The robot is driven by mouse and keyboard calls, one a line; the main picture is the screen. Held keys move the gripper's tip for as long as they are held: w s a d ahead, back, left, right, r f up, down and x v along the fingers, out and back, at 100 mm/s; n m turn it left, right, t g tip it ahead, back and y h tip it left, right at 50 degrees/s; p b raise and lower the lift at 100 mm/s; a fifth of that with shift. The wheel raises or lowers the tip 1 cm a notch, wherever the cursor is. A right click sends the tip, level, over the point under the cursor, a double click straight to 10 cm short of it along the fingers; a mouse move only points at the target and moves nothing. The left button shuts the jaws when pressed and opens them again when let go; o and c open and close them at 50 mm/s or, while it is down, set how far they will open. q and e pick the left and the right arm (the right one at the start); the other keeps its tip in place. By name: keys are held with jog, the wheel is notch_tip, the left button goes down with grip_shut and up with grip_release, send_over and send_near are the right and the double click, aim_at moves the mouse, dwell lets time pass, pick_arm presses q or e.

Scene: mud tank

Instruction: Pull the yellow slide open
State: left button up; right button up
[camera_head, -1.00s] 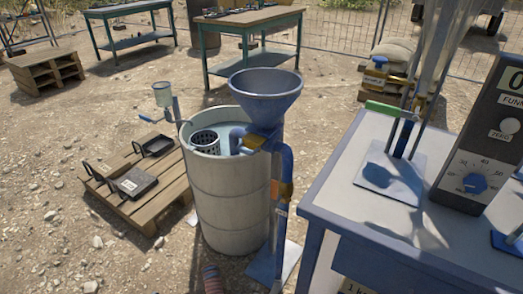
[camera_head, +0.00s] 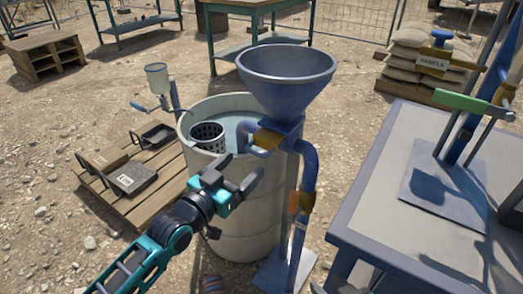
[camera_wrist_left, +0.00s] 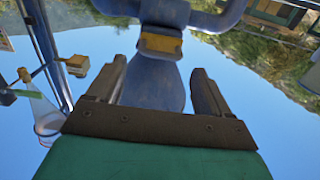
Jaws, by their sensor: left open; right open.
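The yellow slide (camera_head: 268,138) sits at the neck under the blue funnel (camera_head: 287,80), above the blue bent pipe (camera_head: 309,165). In the left wrist view, which looks inverted, the yellow slide (camera_wrist_left: 160,45) shows as a band just beyond the fingertips, roughly centred between them. My left gripper (camera_head: 246,163) is open and empty, in front of the barrel and a little below and left of the slide. It appears apart from the slide. My right gripper is not in view.
The pale barrel (camera_head: 240,215) stands behind my left gripper, with a perforated basket (camera_head: 207,136) at its rim. An orange-yellow fitting (camera_head: 302,202) is on the pipe lower down. The blue-edged table (camera_head: 385,215) is close on the right. A pallet (camera_head: 130,205) lies left.

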aim_at(272, 137)
pick_arm(q)
jog(key=b+x, duration=0.1)
jog(key=x, duration=0.7)
jog(key=shift+w, duration=0.15)
pick_arm(e)
notch_tip(272, 137, down, 2)
pick_arm(q)
jog(key=shift+d, duration=0.1)
